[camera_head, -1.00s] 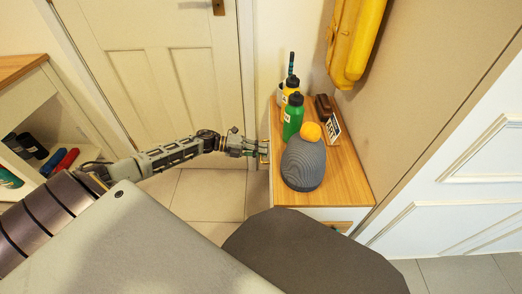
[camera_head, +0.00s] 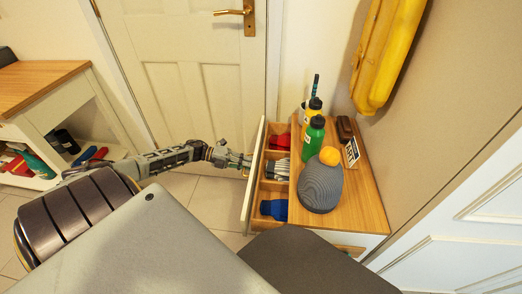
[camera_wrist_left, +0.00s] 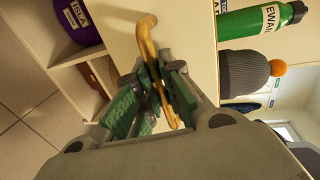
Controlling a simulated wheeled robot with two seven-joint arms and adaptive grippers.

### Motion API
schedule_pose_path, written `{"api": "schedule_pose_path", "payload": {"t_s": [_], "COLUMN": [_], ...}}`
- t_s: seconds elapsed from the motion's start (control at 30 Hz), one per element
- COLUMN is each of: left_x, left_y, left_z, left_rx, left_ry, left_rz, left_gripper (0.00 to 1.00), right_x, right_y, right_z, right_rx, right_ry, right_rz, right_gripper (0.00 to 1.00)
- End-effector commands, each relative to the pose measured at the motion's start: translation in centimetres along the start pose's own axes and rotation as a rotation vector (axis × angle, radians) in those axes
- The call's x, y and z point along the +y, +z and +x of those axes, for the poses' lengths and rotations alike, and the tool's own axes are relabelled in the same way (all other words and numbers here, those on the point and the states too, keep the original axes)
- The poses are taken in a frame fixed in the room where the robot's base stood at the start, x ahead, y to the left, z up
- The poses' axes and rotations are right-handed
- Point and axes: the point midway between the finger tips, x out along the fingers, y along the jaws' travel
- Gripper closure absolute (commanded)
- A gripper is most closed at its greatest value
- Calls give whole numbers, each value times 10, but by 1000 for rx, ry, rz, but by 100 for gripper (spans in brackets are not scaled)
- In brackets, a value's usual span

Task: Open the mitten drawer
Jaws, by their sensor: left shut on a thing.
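The mitten drawer (camera_head: 254,185) stands pulled out from the left side of the wood-topped cabinet (camera_head: 358,205). Inside it, divided compartments hold red mittens (camera_head: 283,141), grey-white ones (camera_head: 279,168) and blue ones (camera_head: 274,209). My left gripper (camera_head: 246,162) is at the drawer's front. In the left wrist view its green-padded fingers (camera_wrist_left: 155,92) are shut on the brass handle (camera_wrist_left: 147,40), which partly hides between them. My right gripper is not in view.
A closed door (camera_head: 190,80) is behind. A shoe shelf (camera_head: 50,110) is at left.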

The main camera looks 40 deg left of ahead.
Motion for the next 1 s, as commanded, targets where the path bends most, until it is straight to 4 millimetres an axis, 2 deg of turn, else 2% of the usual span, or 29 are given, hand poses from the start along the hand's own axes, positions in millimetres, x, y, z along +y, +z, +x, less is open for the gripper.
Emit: {"api": "schedule_pose_path", "payload": {"t_s": [0.1,0.3,0.73,0.77,0.9,1.0], "left_x": [5,10,12,12,12,11], "left_y": [0,0,0,0,0,0], "left_z": [-24,-45,-50,-50,-50,-50], "left_rx": [-2,0,0,0,0,0], "left_ry": [2,1,1,1,0,0], "left_rz": [-2,-1,-1,-1,-1,-1], "left_gripper": [100,100,100,89,71,69], "right_x": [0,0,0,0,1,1], "right_y": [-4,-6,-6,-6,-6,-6], "right_z": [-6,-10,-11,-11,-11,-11], "right_rx": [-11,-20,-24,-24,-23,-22], "right_ry": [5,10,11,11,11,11], "right_rz": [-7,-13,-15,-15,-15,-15], "right_gripper": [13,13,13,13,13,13]}}
